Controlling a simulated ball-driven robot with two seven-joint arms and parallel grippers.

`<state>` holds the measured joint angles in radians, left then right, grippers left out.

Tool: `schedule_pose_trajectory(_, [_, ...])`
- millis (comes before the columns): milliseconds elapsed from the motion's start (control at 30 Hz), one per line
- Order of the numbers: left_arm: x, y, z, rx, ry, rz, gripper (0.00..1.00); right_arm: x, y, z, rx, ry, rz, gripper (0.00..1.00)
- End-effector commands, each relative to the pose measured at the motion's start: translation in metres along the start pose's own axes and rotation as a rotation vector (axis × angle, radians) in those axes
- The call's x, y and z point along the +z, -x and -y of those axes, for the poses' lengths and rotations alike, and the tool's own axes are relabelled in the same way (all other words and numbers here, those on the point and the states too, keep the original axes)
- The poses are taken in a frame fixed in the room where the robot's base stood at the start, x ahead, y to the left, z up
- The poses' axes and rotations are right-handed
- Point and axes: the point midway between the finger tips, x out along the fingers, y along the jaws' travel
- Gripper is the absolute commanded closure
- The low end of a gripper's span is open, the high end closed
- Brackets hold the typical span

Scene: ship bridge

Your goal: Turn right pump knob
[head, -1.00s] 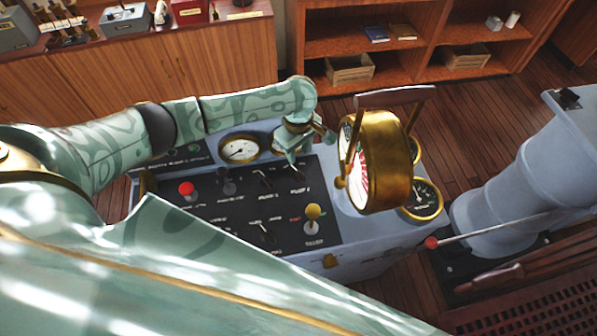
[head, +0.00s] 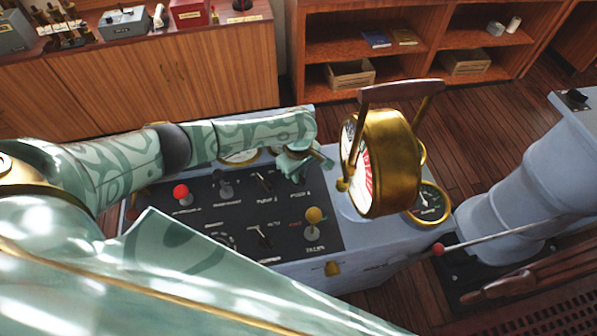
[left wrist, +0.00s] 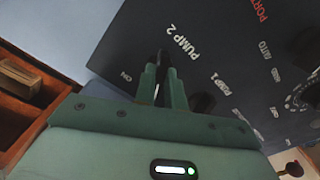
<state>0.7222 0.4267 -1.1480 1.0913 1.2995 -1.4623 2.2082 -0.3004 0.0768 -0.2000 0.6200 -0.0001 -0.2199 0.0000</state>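The control panel (head: 215,205) is a dark board with labels on a pale blue console. In the left wrist view the label PUMP 2 (left wrist: 182,42) is beside my left gripper (left wrist: 162,75). Its two green fingers are close together, with the dark pump 2 knob (left wrist: 162,56) between and just beyond their tips. I cannot tell whether they press on it. In the head view the left gripper (head: 293,168) is low over the panel's far right part and hides that knob. The pump 1 knob (head: 262,181) is uncovered to its left. My right gripper is not in view.
A brass gauge housing with a handle (head: 385,165) stands close to the right of the left gripper. A red-topped lever (head: 181,192) and a yellow-topped lever (head: 314,216) rise from the panel. A red-tipped rod (head: 439,249) is at the right.

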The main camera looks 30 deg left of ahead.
Motion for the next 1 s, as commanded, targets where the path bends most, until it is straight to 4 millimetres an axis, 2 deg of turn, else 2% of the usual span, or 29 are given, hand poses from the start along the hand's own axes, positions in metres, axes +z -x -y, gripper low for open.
schedule_pose_trajectory(267, [0.0,0.002,0.0,-0.001,-0.011,0.001,1.0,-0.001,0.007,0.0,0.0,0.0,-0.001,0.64])
schedule_pose_trajectory(467, [0.002,0.007,0.002,-0.004,-0.076,0.006,1.0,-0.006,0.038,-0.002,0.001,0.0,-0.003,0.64])
schedule_pose_trajectory(600, [0.004,0.009,0.002,-0.006,-0.168,0.008,1.0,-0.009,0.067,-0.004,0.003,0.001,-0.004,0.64])
schedule_pose_trajectory(700, [0.004,0.008,0.002,-0.005,-0.252,0.009,1.0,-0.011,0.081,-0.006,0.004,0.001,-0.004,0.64])
schedule_pose_trajectory(1000, [0.001,0.0,0.003,-0.001,-0.541,0.004,1.0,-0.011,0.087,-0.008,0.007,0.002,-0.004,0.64])
